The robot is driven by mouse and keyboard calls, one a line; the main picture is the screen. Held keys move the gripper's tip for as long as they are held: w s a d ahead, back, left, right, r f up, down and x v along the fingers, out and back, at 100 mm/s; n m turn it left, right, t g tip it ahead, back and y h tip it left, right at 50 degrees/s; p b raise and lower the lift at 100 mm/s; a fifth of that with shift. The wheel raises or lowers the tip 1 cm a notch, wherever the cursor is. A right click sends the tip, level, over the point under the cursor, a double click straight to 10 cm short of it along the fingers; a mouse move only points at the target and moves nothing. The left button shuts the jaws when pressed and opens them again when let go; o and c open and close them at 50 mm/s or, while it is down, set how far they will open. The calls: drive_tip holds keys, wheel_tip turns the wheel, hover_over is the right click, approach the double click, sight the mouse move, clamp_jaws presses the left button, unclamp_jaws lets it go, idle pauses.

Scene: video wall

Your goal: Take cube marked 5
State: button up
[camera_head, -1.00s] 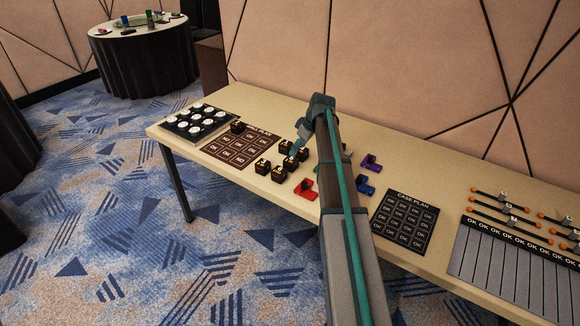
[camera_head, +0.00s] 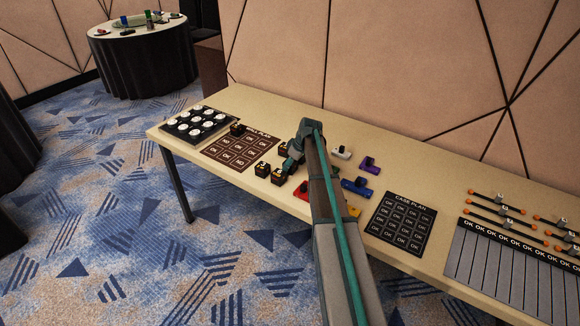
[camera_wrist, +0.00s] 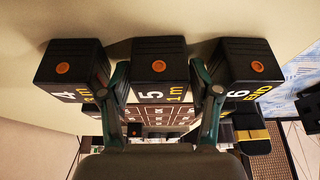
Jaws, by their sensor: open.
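The cube marked 5 (camera_wrist: 158,62) is black with an orange dot on one face and a yellow and white label. In the wrist view it stands between the two fingers of my gripper (camera_wrist: 160,76), which is open with one finger on each side of it. Whether the fingers touch it is unclear. The cube marked 4 (camera_wrist: 70,66) is just outside the left finger, and the cube marked 6 (camera_wrist: 245,64) just outside the right one. In the head view my gripper (camera_head: 289,168) is low over the black cubes and hides some of them.
Coloured blocks (camera_head: 356,186) and a black case plan (camera_head: 400,222) lie to the right.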

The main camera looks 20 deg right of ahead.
drive_tip(key=c, duration=1)
drive_tip(key=shift+o, duration=0.2)
drive_tip(key=shift+r, duration=0.15)
